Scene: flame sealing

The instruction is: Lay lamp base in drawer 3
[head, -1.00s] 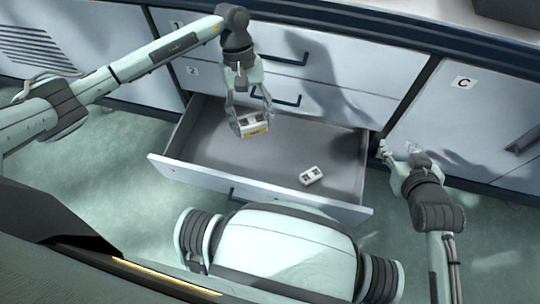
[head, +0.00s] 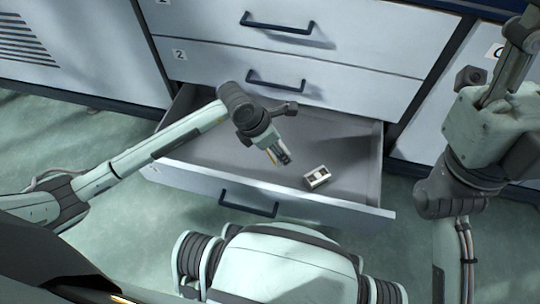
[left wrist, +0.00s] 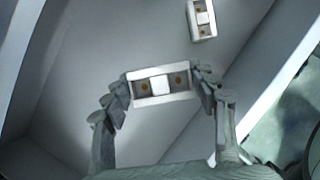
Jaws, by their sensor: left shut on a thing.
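My left gripper (head: 284,158) reaches down into the open drawer (head: 335,203). It is shut on a lamp base, a small pale block with two dark recesses, seen between its fingers in the left wrist view (left wrist: 161,85). In the head view the gripper mostly hides this block. A second lamp base (head: 317,177) lies on the drawer floor, just right of my gripper; it also shows in the left wrist view (left wrist: 203,19). The two blocks are apart. I cannot tell whether the held one touches the floor. My right gripper (head: 520,35) is by the upper right edge, its fingers unclear.
The open drawer is below the closed drawer marked 2 (head: 215,63); no number shows on it. Another closed drawer (head: 225,14) is above. A cabinet marked C (head: 420,135) stands right. The drawer's left floor is bare.

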